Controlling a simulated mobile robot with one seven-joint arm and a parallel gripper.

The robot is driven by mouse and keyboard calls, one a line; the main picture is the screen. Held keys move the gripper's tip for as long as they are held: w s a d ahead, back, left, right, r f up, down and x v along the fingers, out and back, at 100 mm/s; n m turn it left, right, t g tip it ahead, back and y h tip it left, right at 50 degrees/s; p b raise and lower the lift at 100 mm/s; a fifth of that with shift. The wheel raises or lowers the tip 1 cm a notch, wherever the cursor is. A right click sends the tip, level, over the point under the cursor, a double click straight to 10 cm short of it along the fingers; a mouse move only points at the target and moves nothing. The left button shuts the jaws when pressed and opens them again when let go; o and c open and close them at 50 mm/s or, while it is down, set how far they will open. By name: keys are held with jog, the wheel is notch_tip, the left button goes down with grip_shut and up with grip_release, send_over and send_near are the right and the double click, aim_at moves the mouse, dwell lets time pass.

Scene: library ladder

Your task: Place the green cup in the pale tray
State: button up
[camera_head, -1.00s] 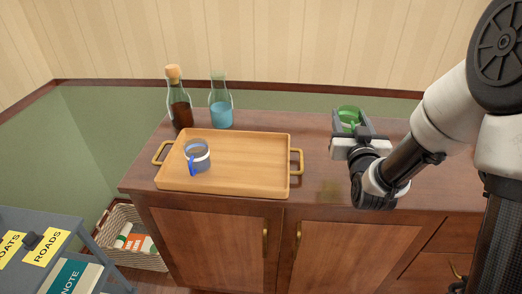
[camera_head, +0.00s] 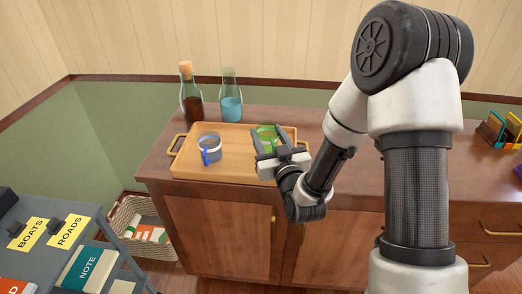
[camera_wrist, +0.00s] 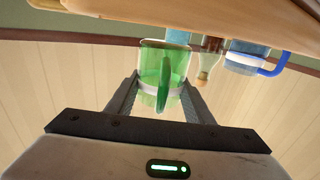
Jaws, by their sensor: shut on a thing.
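The green cup (camera_head: 266,139) is see-through and sits between the fingers of my gripper (camera_head: 270,148), which is shut on it. In the head view the cup appears over the right part of the pale wooden tray (camera_head: 225,171). In the wrist view the green cup (camera_wrist: 165,72) fills the space between the fingers, its handle toward the camera. The tray's edge (camera_wrist: 200,14) shows at the top of that upside-down view. I cannot tell whether the cup touches the tray floor. A blue-handled cup (camera_head: 209,150) stands in the tray's left part.
A dark bottle with a cork (camera_head: 191,98) and a blue-filled bottle (camera_head: 231,101) stand behind the tray on the wooden cabinet (camera_head: 350,180). A grey cart (camera_head: 60,240) and a basket (camera_head: 150,228) are at lower left. The tray's middle is clear.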

aim_at(267, 147)
jog(key=shift+f+b, duration=0.5)
jog(key=shift+f, duration=1.5)
jog(key=shift+f, duration=0.1)
jog(key=shift+f+b, duration=0.1)
jog(key=shift+b, duration=0.2)
jog(key=o, duration=1.1)
jog(key=shift+o, duration=0.2)
